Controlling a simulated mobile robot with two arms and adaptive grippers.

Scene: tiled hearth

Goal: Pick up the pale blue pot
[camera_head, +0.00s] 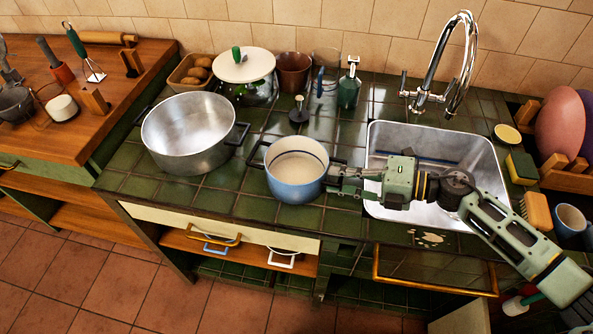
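The pale blue pot (296,182) stands upright on the green tiled counter, left of the sink. It has a cream inside and dark handles on its left and right sides. My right gripper (339,181) comes in from the right and is at the pot's right side, by the right handle. Its fingertips are small and dark here, and I cannot tell whether they are closed on the handle or just beside it. My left gripper is not in view.
A large steel pot (190,135) stands to the left. Behind are a white-lidded pot (244,66), a brown pot (294,72) and a green soap bottle (349,90). The sink (400,140) with its tall tap (462,60) is on the right. Clear tiles lie in front of the blue pot.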

